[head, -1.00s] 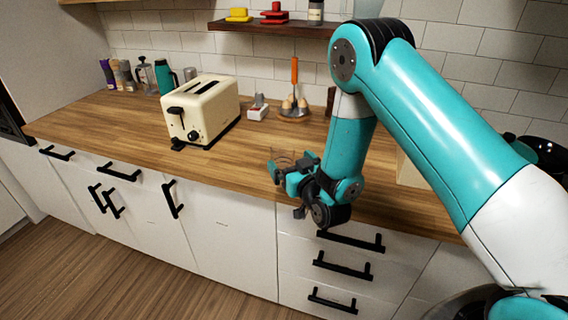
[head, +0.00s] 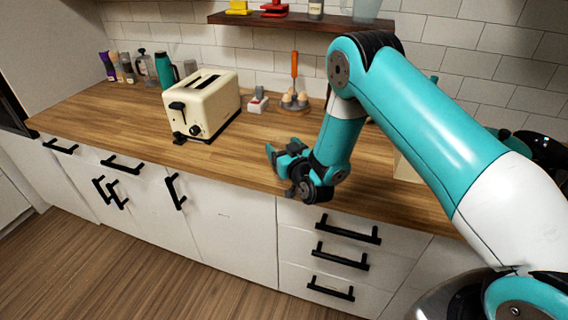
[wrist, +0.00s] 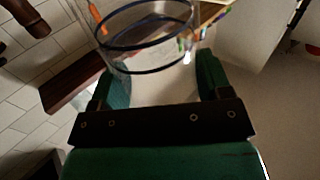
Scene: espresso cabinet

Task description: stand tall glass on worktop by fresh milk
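A clear glass (wrist: 150,60) with dark rim lines shows in the wrist view, spanning the gap between my two green fingers. My gripper (wrist: 163,85) appears shut on its sides. In the head view my gripper (head: 283,160) is over the front edge of the wooden worktop (head: 235,158), right of the toaster. The glass can hardly be made out there. I cannot make out the fresh milk for certain. A pale block (head: 404,168) behind my arm is mostly hidden.
A cream toaster (head: 205,103) stands left of my gripper. An egg holder (head: 294,103) and a small grey-and-white item (head: 258,101) stand behind. A shelf (head: 290,24) runs above, with a clear vessel (head: 367,9) on it. The worktop's front left is clear.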

